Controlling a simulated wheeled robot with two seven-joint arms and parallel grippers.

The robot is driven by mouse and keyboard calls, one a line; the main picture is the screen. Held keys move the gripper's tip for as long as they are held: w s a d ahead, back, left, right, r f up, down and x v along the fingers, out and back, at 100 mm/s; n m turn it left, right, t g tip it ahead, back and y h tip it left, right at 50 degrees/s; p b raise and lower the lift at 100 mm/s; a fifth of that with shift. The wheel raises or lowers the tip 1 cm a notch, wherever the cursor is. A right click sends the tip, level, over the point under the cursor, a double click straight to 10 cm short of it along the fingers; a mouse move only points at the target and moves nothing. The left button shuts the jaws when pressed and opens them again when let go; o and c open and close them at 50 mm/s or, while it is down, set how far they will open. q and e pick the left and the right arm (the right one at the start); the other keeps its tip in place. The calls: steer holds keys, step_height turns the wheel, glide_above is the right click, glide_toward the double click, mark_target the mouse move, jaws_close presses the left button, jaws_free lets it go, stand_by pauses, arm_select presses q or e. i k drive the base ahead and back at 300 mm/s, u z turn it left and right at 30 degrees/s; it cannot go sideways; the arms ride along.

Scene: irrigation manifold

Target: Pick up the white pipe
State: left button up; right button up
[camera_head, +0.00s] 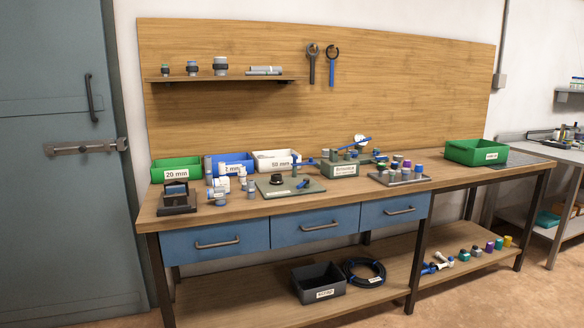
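No single white pipe stands out clearly. A small white piece (441,257) lies among blue parts on the lower shelf of the bench. Several white and blue-grey fittings (222,184) are clustered on the bench top in front of the blue bin. They are too small to tell whether one is the pipe. Neither of my grippers is in view.
The wooden workbench (345,194) holds a green bin (176,163), a blue bin, a white bin (276,155), a grey-green manifold block (339,170), a tray of coloured caps (400,181) and another green bin (476,158). A black bin (318,290) and coiled hose (364,281) sit below.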

mark_target(221, 165)
steer(key=z, duration=0.25)
steer(key=i, duration=1.15)
steer(key=u, duration=1)
steer(key=i, duration=0.85)
steer(key=u, duration=0.95)
